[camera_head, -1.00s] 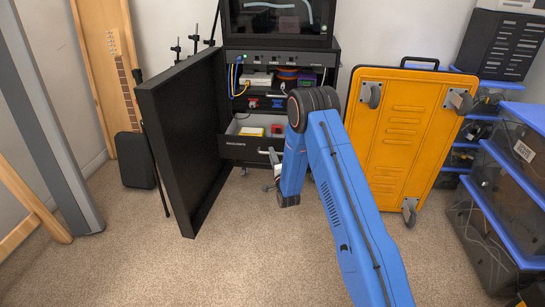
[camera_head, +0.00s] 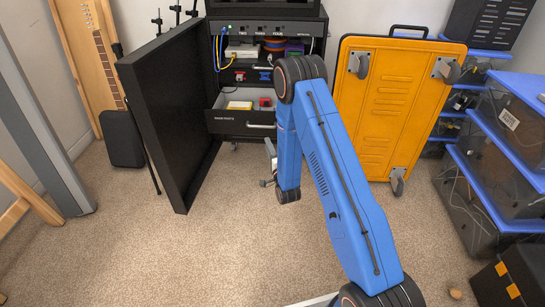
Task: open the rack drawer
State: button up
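The black rack drawer (camera_head: 228,125) stands pulled out of the rack (camera_head: 324,60), its inside showing. A yellow item (camera_head: 240,105) and a red item (camera_head: 265,103) lie in it. Its silver bar handle (camera_head: 260,126) is on the right of the front. My gripper (camera_head: 268,168) is small and grey, low in front of the drawer and below the handle, apart from it. My blue arm hides part of the gripper, so its opening cannot be made out.
The black rack door (camera_head: 165,120) stands wide open on the left. An orange wheeled cart (camera_head: 385,125) leans upright at the right. Clear blue-lidded bins (camera_head: 500,190) are stacked at far right. The carpet (camera_head: 150,255) in front is clear.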

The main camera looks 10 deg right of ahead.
jog(key=shift+v, duration=2.8)
jog(key=shift+r, duration=0.1)
notch_tip(320, 180, up, 12)
jog(key=w+d+n+g, duration=0.2)
jog(key=n+g, duration=0.2)
jog(key=s+d+r+n+g+h, duration=0.1)
jog(key=s+d+r+n+g, duration=0.2)
jog(key=s+r, duration=0.65)
jog(key=s+r+n+g, duration=0.2)
jog(key=s+r+n, duration=0.1)
jog(key=s, duration=1)
jog(key=s+d+r+n+g, duration=0.1)
jog(key=s+r+n+g, duration=0.2)
jog(key=s, duration=1.1)
jog(key=s+d+r+n+g, duration=0.1)
jog(key=s+r+n+g, duration=0.2)
jog(key=s, duration=1)
jog(key=shift+s+r+h, duration=0.25)
jog(key=shift+s+h, duration=0.1)
jog(key=shift+h, duration=0.05)
